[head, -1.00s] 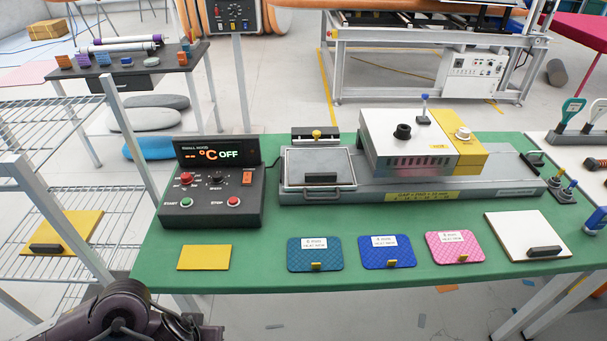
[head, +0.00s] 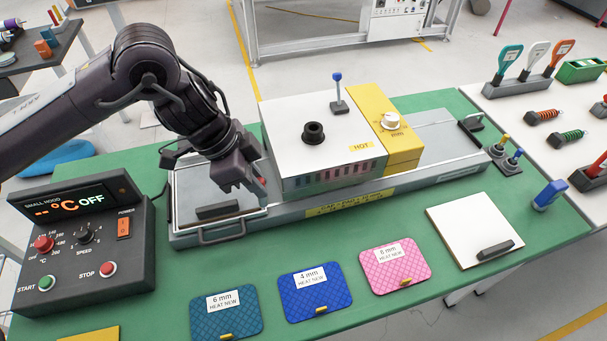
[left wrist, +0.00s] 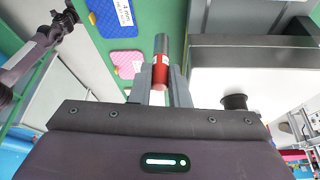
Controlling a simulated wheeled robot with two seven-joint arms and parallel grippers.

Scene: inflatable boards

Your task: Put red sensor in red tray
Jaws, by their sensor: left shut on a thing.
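My left gripper (head: 256,190) is over the sliding tray at the left end of the heating unit, beside the white hood. In the left wrist view its fingers are shut on the red sensor (left wrist: 160,74), a red cylinder with a grey metal end and a pale label. Only a small bit of red shows at the fingertips in the head view. No red tray can be made out for sure. My right gripper (left wrist: 66,16) shows small at the upper left of the left wrist view; its jaws are too small to read.
The white hood (head: 290,130) with a black knob stands close to my left gripper. The control box (head: 85,275) is at the left. Teal (head: 225,318), blue (head: 315,298) and pink (head: 393,275) mats lie in front. A green tray (head: 582,72) is at far right.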

